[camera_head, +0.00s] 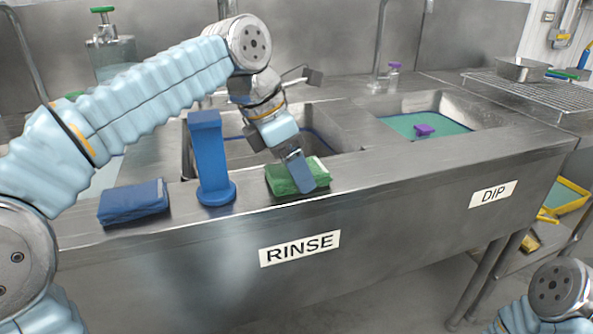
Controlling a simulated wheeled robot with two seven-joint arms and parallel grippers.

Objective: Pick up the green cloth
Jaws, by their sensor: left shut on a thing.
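The green cloth (281,182) is a folded pad on the front ledge of the steel sink, above the RINSE label. My left gripper (302,178) points down onto the cloth and is shut on it. One finger shows in front of the cloth; the other is hidden. The cloth looks to be still at ledge height; I cannot tell whether it is lifted. My right arm shows only as a link at the lower right corner, and its gripper is out of view.
A blue upright holder (209,160) stands just left of the green cloth. A folded blue cloth (134,202) lies further left on the ledge. Sink basins lie behind, one with green liquid (452,127). The ledge right of the cloth is clear.

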